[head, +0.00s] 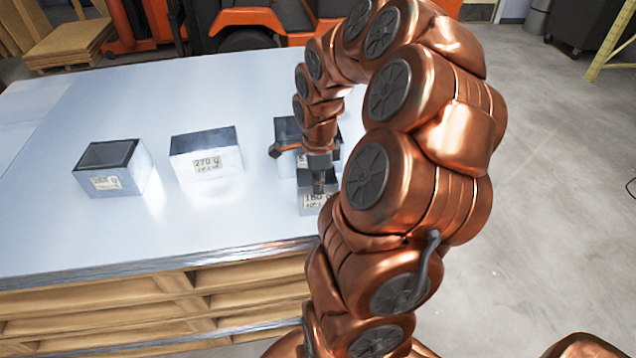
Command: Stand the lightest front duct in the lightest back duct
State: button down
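Several open-topped metal ducts with paper weight labels stand on the sheet-metal stack. One duct (122,180) is at the left, its label too small to read surely. A duct labelled 270 g (228,160) stands right of it. A third duct (287,130) stands further right, mostly behind my arm, with a label that seems to begin with 5. A smaller duct (311,208) stands in front of that one, labelled 160 or 180 g, partly hidden by my arm. My gripper (318,188) points down at this small duct's top. Its fingers are too hidden to tell whether they grip the wall.
The shiny sheet stack (90,235) lies on wooden pallets (130,305), with bare surface around the left ducts. An orange forklift (250,20) stands behind it. Open concrete floor (555,200) lies at the right.

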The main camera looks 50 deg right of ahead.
jog(key=shift+r, duration=0.15)
jog(key=shift+r+p, duration=0.55)
jog(key=shift+r, duration=3.8)
